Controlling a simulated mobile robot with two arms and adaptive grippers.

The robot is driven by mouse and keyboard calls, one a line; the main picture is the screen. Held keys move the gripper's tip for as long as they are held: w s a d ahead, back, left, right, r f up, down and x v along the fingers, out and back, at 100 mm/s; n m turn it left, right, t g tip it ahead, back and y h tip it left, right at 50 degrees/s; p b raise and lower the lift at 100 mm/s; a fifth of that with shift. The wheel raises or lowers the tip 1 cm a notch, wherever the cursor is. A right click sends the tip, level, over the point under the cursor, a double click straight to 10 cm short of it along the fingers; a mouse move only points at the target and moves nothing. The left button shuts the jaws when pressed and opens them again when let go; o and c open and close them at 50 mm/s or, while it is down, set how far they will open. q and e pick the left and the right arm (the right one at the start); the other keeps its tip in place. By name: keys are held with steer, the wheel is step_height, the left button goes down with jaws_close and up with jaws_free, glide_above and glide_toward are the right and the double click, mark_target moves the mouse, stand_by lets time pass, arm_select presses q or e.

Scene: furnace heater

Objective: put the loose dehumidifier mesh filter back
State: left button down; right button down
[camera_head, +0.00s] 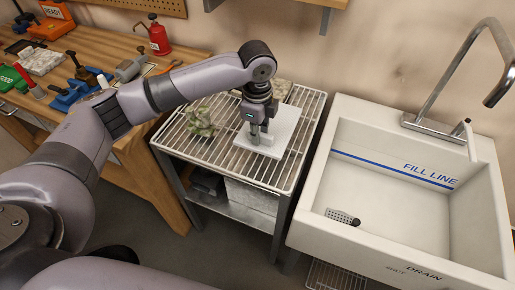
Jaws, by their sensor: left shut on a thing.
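A pale flat rectangular panel (285,136) lies at the wire rack's (240,172) right side. I cannot tell from this view whether it is the mesh filter; no mesh shows on it. My left gripper (259,138) points down over the panel's left part, its fingers shut at the panel. The fingers hide the exact grip point. No dehumidifier can be made out. My right gripper is not in view.
A crumpled grey-green cloth-like thing (201,122) sits on the rack left of my gripper. A white sink (400,160) with a tall faucet (450,75) stands right, a perforated grey piece (342,217) in it. A cluttered wooden bench (110,55) stands left.

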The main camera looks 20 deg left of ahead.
arm_select(q)
step_height(320, 180, down, 3)
steer(key=shift+r, duration=0.1)
steer(key=shift+f, duration=0.75)
step_height(320, 180, down, 4)
steer(key=shift+r+p, duration=0.1)
steer(key=shift+p, duration=0.35)
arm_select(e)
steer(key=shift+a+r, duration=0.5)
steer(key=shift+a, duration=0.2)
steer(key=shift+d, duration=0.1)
arm_select(q)
steer(key=c, duration=1.6)
jaws_free()
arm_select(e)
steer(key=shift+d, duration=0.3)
